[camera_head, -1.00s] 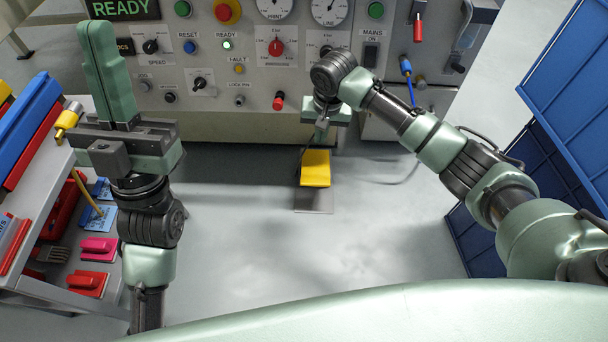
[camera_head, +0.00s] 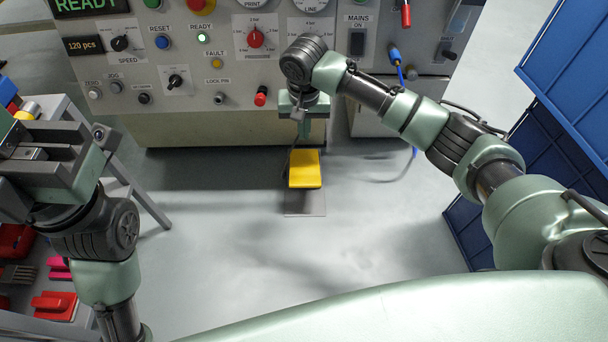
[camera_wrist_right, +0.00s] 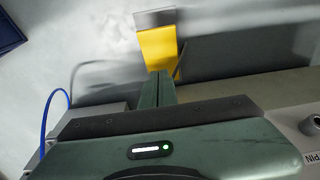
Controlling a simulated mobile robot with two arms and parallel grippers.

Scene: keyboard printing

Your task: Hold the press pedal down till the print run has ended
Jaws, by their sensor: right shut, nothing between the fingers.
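The yellow press pedal (camera_head: 305,168) sits on a grey floor plate (camera_head: 305,205) at the foot of the press. My right gripper (camera_head: 304,143) points down just behind the pedal's far edge. In the right wrist view its shut, empty fingers (camera_wrist_right: 159,78) overlap the near end of the pedal (camera_wrist_right: 157,47). I cannot tell whether they touch it or whether the pedal is pressed. The press display (camera_head: 88,5) reads READY, and the green READY lamp (camera_head: 203,38) is lit. My left gripper (camera_head: 25,140) is at the left edge, partly cut off; its jaw state is unclear.
A counter (camera_head: 84,45) reads 120 pcs. A grey cart (camera_head: 150,208) with red and pink items stands at left, behind my left arm. Blue panels (camera_head: 575,70) stand at right. A blue cable (camera_head: 414,130) hangs beside the press. The floor before the pedal is clear.

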